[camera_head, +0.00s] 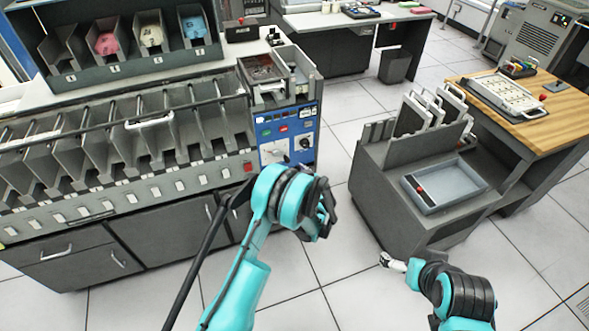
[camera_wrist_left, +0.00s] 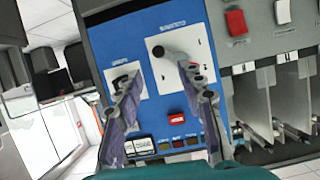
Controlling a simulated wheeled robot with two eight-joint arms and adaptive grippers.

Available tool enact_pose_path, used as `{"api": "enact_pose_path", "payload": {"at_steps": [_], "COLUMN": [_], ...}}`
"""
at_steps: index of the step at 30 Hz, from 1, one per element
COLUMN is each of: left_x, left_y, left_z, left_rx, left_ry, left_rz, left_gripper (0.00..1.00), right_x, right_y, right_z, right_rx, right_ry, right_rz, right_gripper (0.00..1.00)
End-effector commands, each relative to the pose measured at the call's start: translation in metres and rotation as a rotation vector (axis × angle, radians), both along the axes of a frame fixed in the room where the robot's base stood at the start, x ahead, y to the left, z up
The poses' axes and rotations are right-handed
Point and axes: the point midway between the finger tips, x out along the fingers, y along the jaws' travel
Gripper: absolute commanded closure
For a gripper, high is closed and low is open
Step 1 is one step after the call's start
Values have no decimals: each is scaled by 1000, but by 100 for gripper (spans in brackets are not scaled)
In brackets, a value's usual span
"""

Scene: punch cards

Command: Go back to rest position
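My left gripper (camera_head: 322,208) is in front of the sorting machine's blue control panel (camera_head: 275,150) in the head view; its fingers are largely hidden by my wrist there. In the left wrist view the left gripper (camera_wrist_left: 158,84) has its two fingers wide apart with nothing between them. The blue panel (camera_wrist_left: 120,55) lies beyond them, with a dark rotary knob (camera_wrist_left: 172,52) on a white plate. I cannot tell whether a fingertip touches the panel. My right gripper (camera_head: 393,262) is low at the lower right, above the floor, too small to read.
The card sorter (camera_head: 120,190) with its row of slots fills the left. A grey cart (camera_head: 400,205) with a tray (camera_head: 480,180) stands right of centre. A wood-topped table (camera_head: 555,110) is behind it. Tiled floor lies open between sorter and cart.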

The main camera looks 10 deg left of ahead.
Motion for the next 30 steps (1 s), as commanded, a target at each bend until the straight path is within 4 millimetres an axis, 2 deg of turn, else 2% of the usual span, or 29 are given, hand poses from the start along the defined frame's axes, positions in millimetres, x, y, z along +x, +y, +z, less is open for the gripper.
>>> {"api": "enact_pose_path", "payload": {"at_steps": [10, 14, 17, 20, 26, 30], "left_x": [0, -1, -8, -21, -69, -113], "left_y": [0, 2, 7, 13, 24, 29], "left_z": [0, 12, 37, 72, 138, 174], "left_rx": [0, -2, -10, -23, -55, -81], "left_ry": [0, 17, 57, 117, 239, 313], "left_rz": [0, -4, -12, -33, -94, -148], "left_gripper": [61, 61, 61, 61, 61, 61], "right_x": [0, 0, 0, 0, 0, 0], "right_y": [0, 0, 0, 0, 0, 0], "right_z": [0, 0, 0, 0, 0, 0], "right_rx": [0, 0, 0, 0, 0, 0], "right_ry": [0, 0, 0, 0, 0, 0], "right_rz": [0, 0, 0, 0, 0, 0], "right_gripper": [0, 0, 0, 0, 0, 0]}}
